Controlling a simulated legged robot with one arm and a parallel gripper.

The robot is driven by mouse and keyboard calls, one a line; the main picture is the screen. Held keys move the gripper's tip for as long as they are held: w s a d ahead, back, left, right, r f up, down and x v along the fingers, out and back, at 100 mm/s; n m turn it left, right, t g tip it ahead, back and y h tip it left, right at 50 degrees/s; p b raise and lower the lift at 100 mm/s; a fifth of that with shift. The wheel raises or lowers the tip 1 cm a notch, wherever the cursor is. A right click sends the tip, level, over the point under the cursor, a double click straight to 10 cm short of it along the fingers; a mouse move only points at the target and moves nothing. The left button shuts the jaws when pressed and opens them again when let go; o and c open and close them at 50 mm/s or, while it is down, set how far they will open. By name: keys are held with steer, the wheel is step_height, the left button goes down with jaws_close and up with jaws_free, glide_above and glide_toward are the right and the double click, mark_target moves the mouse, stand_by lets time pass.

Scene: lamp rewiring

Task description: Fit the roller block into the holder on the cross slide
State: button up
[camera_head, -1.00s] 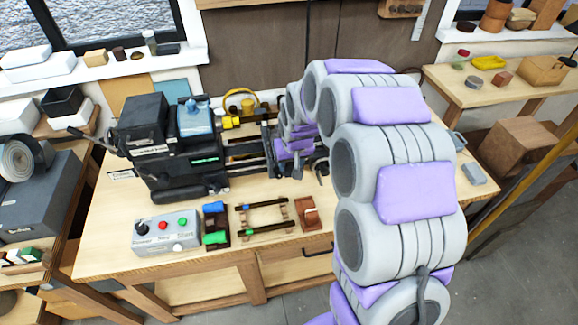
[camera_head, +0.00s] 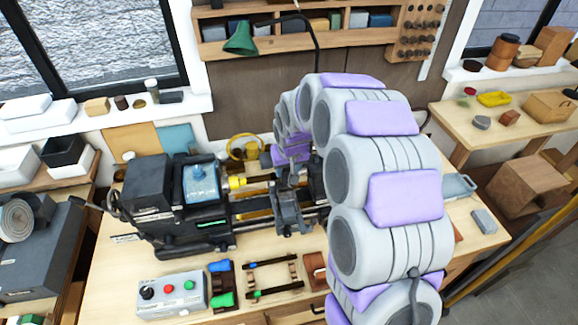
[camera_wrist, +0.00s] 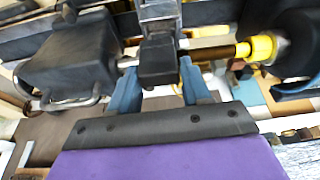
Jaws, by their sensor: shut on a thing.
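In the wrist view the blue fingers of my gripper (camera_wrist: 158,70) stand on both sides of a small dark block (camera_wrist: 158,60), which I take for the roller block, and are shut on it. A grey metal piece (camera_wrist: 158,10) lies directly beyond the block; I cannot tell whether they touch or whether it is the holder. In the head view the cross slide (camera_head: 290,212) sits on the lathe bed, right of the lathe's headstock (camera_head: 150,188). My arm reaches to the far side of it, and its links hide the fingers and block.
A yellow-tipped spindle part (camera_head: 237,182) also shows in the wrist view (camera_wrist: 262,47). A control box (camera_head: 172,294), coloured clamps (camera_head: 221,284) and a wooden frame (camera_head: 272,277) lie on the front of the bench. A green lamp (camera_head: 240,38) stands behind.

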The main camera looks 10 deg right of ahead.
mark_target(285, 179)
steer(key=f, duration=0.1)
steer(key=a+f, duration=0.1)
steer(key=f, duration=0.1)
steer(key=shift+a, duration=0.3)
steer(key=shift+d+f+b, duration=0.35)
steer(key=shift+f, duration=0.3)
steer(key=shift+d+f, duration=0.2)
steer(key=shift+d, duration=0.25)
steer(key=shift+a, duration=0.65)
steer(key=shift+d, duration=0.65)
steer(key=shift+a, duration=0.15)
steer(key=shift+a+b, duration=0.3)
steer(key=shift+a, duration=0.1)
steer(key=shift+d, duration=0.15)
steer(key=shift+f+b, duration=0.55)
steer(key=shift+f, duration=0.6)
